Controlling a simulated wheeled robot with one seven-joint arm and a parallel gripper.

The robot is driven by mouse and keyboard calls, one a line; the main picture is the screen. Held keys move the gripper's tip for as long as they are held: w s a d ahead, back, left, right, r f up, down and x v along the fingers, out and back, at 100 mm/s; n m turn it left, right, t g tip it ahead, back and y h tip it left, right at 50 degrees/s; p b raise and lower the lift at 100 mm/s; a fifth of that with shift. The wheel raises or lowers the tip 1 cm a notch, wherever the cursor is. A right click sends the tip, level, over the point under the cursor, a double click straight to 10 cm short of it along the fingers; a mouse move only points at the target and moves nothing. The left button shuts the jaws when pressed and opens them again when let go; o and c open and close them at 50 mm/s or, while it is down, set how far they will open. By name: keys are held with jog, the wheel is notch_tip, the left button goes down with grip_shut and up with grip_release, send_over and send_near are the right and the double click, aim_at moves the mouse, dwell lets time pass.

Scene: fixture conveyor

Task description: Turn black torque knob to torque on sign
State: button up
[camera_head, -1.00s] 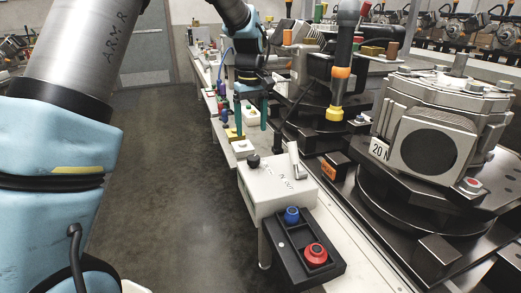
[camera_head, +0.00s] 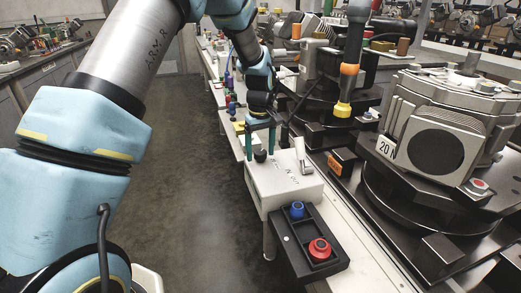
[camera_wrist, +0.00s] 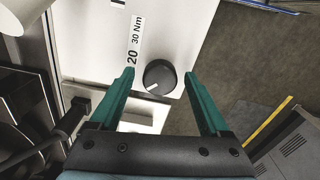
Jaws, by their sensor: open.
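The black torque knob (camera_wrist: 160,77) sits on the white control box in the wrist view, with a white pointer mark toward its lower left. A label reading 20 and 30 Nm (camera_wrist: 135,42) lies beside it at the upper left. My gripper (camera_wrist: 211,72) is open.
A silver lever (camera_head: 299,146) stands on the same box, right of the knob. In front is a black panel (camera_head: 301,246) with a blue button (camera_head: 297,209) and a red button (camera_head: 319,248). A hanging tool (camera_head: 347,85) and a machine marked 20 N (camera_head: 437,145) are at right.

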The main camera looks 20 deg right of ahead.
grip_shut()
dwell(0.6)
jog(key=m, duration=0.4)
jog(key=m+p, duration=0.1)
jog(key=m, duration=0.3)
jog(key=shift+m, duration=0.3)
dwell(0.6)
grip_release()
